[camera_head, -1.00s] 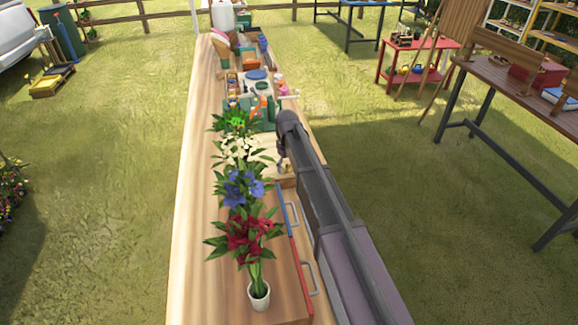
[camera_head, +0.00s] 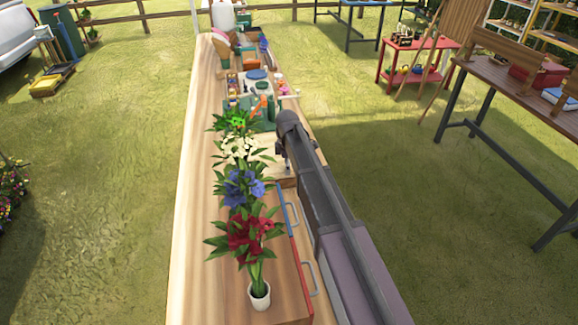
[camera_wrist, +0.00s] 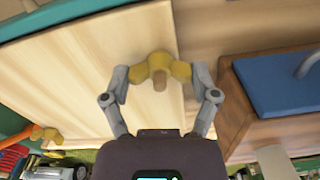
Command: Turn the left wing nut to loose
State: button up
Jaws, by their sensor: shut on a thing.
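A yellow-brown wing nut (camera_wrist: 158,68) sits on a pale wooden board (camera_wrist: 60,85) in the wrist view. Its two wings spread left and right, and its stub points toward the camera. My gripper (camera_wrist: 160,74) has one grey finger at each wing's outer end and is shut on the nut. In the head view my arm reaches along the right side of the bench, and the gripper's fingers and the nut cannot be made out clearly there.
A blue panel with a grey handle (camera_wrist: 275,85) lies right of the gripper. An orange object (camera_wrist: 48,134) is at lower left. In the head view, potted red flowers (camera_head: 250,238), blue flowers (camera_head: 242,187) and white flowers (camera_head: 243,150) stand left of my arm.

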jog(key=shift+w+d+n, duration=0.15)
jog(key=shift+w+n, duration=0.05)
jog(key=shift+n, duration=0.7)
jog(key=o, duration=1)
jog(key=shift+s, duration=0.1)
jog(key=shift+r, duration=0.15)
notch_tip(320, 180, up, 9)
jog(key=p, duration=0.9)
jog(key=shift+s, duration=0.1)
jog(key=shift+r+p, duration=0.25)
jog(key=shift+p, duration=0.2)
